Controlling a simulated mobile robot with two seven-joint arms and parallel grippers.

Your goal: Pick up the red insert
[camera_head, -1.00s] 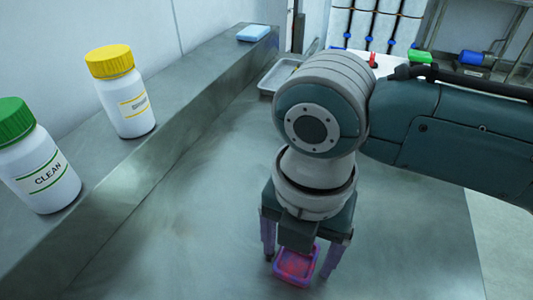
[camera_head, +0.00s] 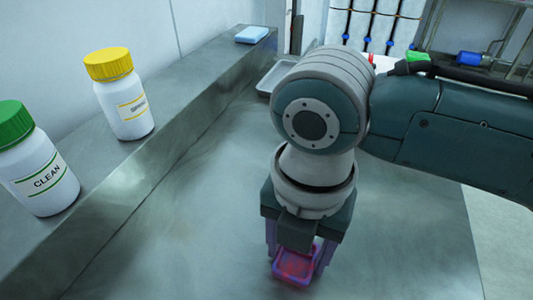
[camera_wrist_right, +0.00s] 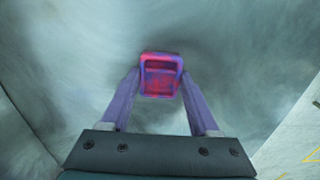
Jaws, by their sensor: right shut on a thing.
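The red insert (camera_head: 296,267) is a small pinkish-red, box-like piece with a purple-tinged rim, low in the head view. It also shows in the right wrist view (camera_wrist_right: 160,77), between the fingertips. My right gripper (camera_head: 297,262) points down over it and is shut on it, one purple finger at each side. In the right wrist view the fingertips (camera_wrist_right: 160,84) meet the insert's two sides. The gripper body hides part of the insert in the head view. I cannot tell whether the insert touches the table. My left gripper is not in view.
A yellow-capped bottle (camera_head: 125,103) and a green-capped bottle labelled CLEAN (camera_head: 40,172) stand on the raised ledge (camera_head: 165,110) at left. A blue sponge-like block (camera_head: 251,34) lies at its far end. A grey tray (camera_head: 268,80) is behind my arm. The table's left middle (camera_head: 180,230) is clear.

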